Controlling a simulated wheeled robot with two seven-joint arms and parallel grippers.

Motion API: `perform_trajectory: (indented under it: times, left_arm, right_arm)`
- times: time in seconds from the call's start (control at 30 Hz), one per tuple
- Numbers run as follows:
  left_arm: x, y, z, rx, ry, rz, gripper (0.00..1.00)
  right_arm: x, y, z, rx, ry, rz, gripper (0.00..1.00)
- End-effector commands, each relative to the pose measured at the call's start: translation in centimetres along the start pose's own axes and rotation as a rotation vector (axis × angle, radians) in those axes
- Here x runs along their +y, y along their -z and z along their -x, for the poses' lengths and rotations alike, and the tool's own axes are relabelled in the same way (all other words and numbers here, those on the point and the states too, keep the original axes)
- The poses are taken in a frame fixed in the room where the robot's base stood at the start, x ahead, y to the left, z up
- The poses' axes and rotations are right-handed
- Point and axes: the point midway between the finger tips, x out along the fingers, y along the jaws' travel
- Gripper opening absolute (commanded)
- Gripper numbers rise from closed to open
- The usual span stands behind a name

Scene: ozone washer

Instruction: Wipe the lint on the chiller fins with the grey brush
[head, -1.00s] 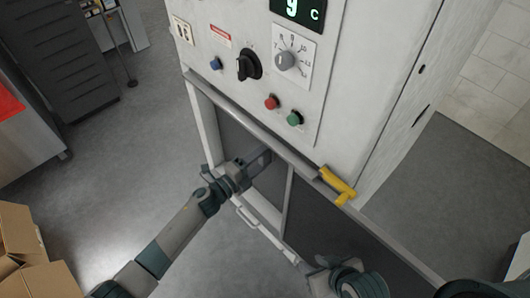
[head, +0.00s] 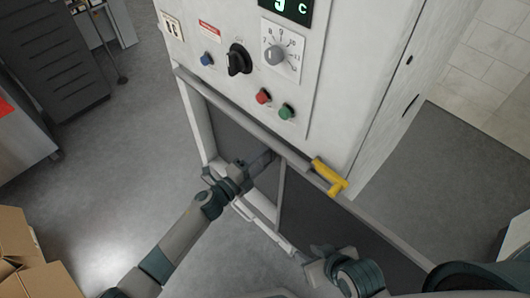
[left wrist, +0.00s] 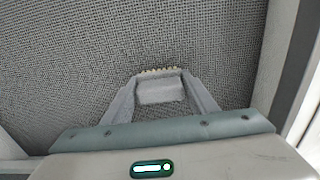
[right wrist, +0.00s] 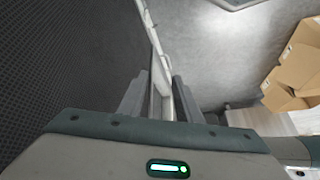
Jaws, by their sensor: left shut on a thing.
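The chiller's dark fine-meshed fin face (head: 225,132) is on the machine's lower front, inside a white frame; it fills much of the left wrist view (left wrist: 75,60). My left gripper (head: 262,160) is in front of it, shut on the grey brush (left wrist: 160,90). The brush's pale bristles point at the mesh; I cannot tell whether they touch. I cannot make out lint. My right gripper (head: 318,268) is low at the frame's bottom edge. In the right wrist view a pale frame bar (right wrist: 152,35) runs between its fingers; I cannot tell whether they clamp it.
Above the fins is a control panel with a black knob (head: 238,58), a dial (head: 275,54) and red and green buttons. A yellow handle (head: 328,176) juts out at the panel's lower right. Cardboard boxes (head: 25,250) stand at lower left. The floor at left is open.

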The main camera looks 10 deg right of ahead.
Motion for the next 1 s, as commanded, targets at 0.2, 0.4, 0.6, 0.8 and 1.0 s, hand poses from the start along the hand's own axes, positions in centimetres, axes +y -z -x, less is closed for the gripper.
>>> perform_trajectory:
  times: [0.2,0.4,0.6,0.8,1.0]
  left_arm:
    - [-0.3,0.3,-0.1,0.006,0.006,0.001,0.35]
    - [-0.2,0.2,1.0,0.005,0.004,0.002,0.35]
    - [-0.2,0.1,2.7,0.003,0.003,0.001,0.35]
    - [-0.2,0.1,4.4,0.002,0.002,0.001,0.35]
    - [-0.1,0.1,5.7,0.003,0.002,0.001,0.35]
  right_arm:
    - [0.0,0.0,0.0,0.000,0.000,0.000,0.31]
    - [0.0,0.2,0.3,0.000,0.000,0.000,0.31]
    - [-0.1,0.4,0.7,0.000,0.000,0.000,0.31]
    - [-0.1,0.6,1.0,0.000,0.000,0.000,0.31]
    - [-0.1,0.7,1.2,0.000,0.000,0.000,0.31]
